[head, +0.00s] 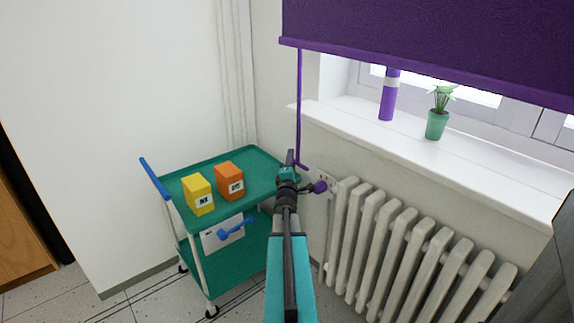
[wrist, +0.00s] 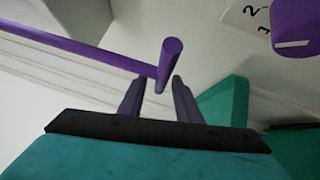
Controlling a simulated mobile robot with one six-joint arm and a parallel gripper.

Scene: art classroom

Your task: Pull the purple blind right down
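The purple blind (head: 430,45) is partly lowered, and its bottom bar hangs above the window sill. A purple pull cord (head: 299,100) hangs from its left end, with a short purple crossbar handle at the bottom. The cord (wrist: 80,50) and crossbar (wrist: 171,56) also show in the wrist view. My gripper (head: 291,157) is at the cord's lower end. In the wrist view, its two fingers (wrist: 157,92) are apart, with the crossbar's near end between or just beyond their tips. Gaps show beside the bar; contact is not clear.
A purple knob (head: 320,187) with a numbered plate is on the wall close right of my gripper. A white radiator (head: 400,235) stands below the sill (head: 350,120), which holds a plant (head: 437,120) and purple cylinder (head: 389,100). A green trolley (head: 255,165) with two boxes is left.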

